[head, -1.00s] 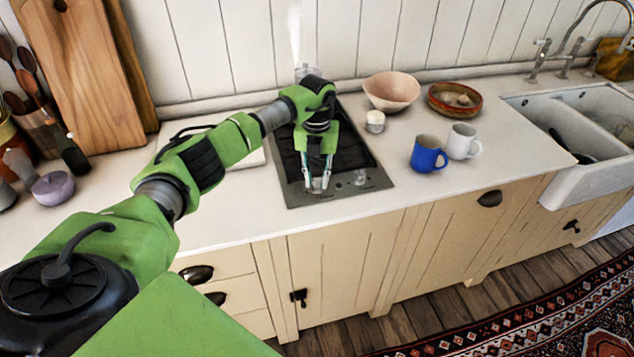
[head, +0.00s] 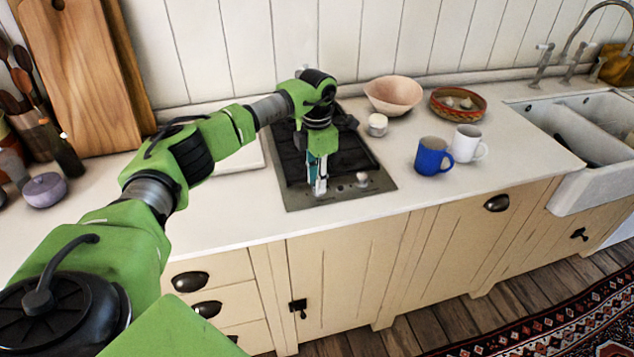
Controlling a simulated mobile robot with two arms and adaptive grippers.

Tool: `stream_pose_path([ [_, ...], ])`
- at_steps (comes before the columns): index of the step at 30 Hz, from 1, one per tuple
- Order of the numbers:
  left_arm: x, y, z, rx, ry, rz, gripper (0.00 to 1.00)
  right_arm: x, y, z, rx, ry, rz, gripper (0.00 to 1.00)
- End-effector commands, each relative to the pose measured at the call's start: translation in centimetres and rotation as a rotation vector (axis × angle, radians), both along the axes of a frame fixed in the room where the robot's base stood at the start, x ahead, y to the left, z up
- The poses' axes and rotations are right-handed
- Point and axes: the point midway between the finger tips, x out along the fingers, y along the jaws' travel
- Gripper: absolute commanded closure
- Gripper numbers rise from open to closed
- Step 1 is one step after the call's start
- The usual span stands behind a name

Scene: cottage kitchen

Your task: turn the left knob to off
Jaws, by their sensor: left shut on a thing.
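The dark hob (head: 342,190) is set into the white worktop, with its knobs on the front strip. My left gripper (head: 319,188) points down over the left part of that strip and is shut on the left knob, which its fingers mostly hide. The knob's pointing cannot be seen. The right knob (head: 362,179) stands clear, just right of the fingers. My right gripper is not in view.
A blue mug (head: 432,157) and a white mug (head: 466,144) stand right of the hob. A small white jar (head: 377,124), a pink bowl (head: 393,95) and a basket (head: 459,103) are behind. Cutting boards (head: 78,75) lean at the left. The front worktop is clear.

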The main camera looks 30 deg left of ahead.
Motion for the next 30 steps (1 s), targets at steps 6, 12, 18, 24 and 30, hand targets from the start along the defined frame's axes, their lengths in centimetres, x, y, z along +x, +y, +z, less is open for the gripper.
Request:
stream_pose_path([
  [6,0.10,0.06,0.04,0.000,-0.004,-0.129,1.00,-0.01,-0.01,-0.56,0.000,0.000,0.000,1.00],
  [12,0.13,0.07,0.10,0.001,-0.004,-0.200,1.00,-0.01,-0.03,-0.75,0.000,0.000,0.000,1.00],
  [18,0.13,0.07,0.12,0.001,-0.004,-0.228,1.00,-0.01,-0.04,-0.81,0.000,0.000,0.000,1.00],
  [24,0.13,0.07,0.13,0.000,-0.004,-0.232,1.00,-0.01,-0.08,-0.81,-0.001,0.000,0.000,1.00],
  [30,0.14,0.06,0.14,0.001,-0.004,-0.231,0.76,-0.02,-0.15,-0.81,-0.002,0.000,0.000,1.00],
])
